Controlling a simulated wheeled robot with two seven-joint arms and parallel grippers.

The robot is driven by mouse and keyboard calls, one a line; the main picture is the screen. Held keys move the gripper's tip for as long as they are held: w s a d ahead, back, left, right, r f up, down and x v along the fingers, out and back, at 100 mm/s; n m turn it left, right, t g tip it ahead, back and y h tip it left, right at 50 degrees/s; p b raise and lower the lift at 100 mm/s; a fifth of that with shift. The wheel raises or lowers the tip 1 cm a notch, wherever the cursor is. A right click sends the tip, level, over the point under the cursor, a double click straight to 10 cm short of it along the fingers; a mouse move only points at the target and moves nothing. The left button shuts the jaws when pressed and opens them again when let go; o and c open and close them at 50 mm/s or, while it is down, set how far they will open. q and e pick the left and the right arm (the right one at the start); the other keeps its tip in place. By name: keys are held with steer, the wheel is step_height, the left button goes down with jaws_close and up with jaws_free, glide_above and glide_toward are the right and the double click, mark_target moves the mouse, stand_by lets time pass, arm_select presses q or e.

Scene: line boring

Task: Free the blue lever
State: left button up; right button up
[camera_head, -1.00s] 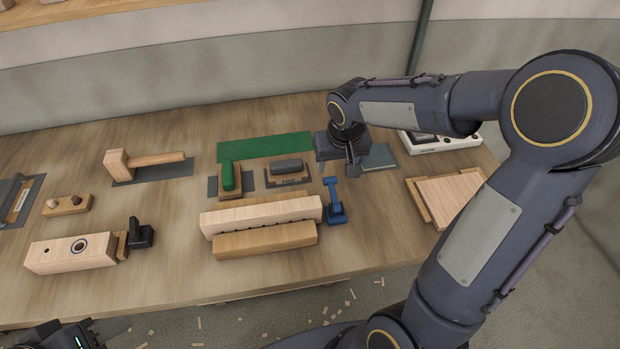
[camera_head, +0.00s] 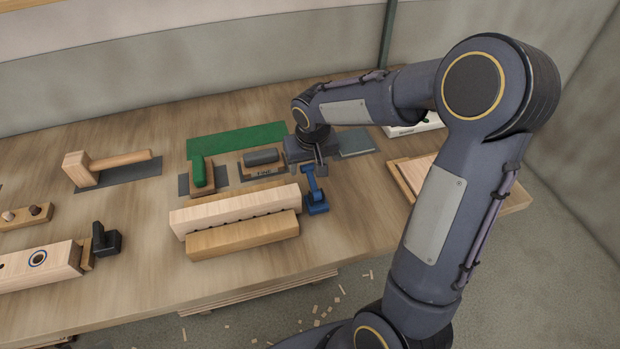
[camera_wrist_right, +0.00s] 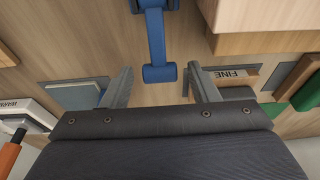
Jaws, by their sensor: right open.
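The blue lever (camera_head: 312,188) stands on the bench at the right end of a long pale wood block (camera_head: 235,209). Its base (camera_head: 317,207) is beside the block, and its arm points toward the back. My right gripper (camera_head: 320,165) is just behind and right of the lever's far end. In the right wrist view, the open jaws (camera_wrist_right: 162,84) are on either side of the lever's end (camera_wrist_right: 160,73), with gaps on both sides. The lever is not gripped. My left gripper is not in view.
A tan wood block (camera_head: 243,238) lies in front of the pale one. A grey sanding block labelled FINE (camera_head: 262,159) and a green-topped block (camera_head: 200,178) stand behind. A grey-green pad (camera_head: 354,143) lies to the right. Bare bench lies right of the lever.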

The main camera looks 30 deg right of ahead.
mark_target(309, 168)
steer(key=c, duration=0.9)
steer(key=shift+s+r+p, duration=0.15)
steer(key=shift+r+p, duration=0.25)
steer(key=shift+r, duration=0.25)
steer(key=shift+s+r, duration=0.15)
steer(key=shift+r, duration=0.3)
steer(key=shift+s+a+r+p, duration=0.15)
steer(key=shift+s+r+p, duration=0.25)
steer(key=shift+r+p, duration=0.2)
steer(key=shift+s+r, duration=0.1)
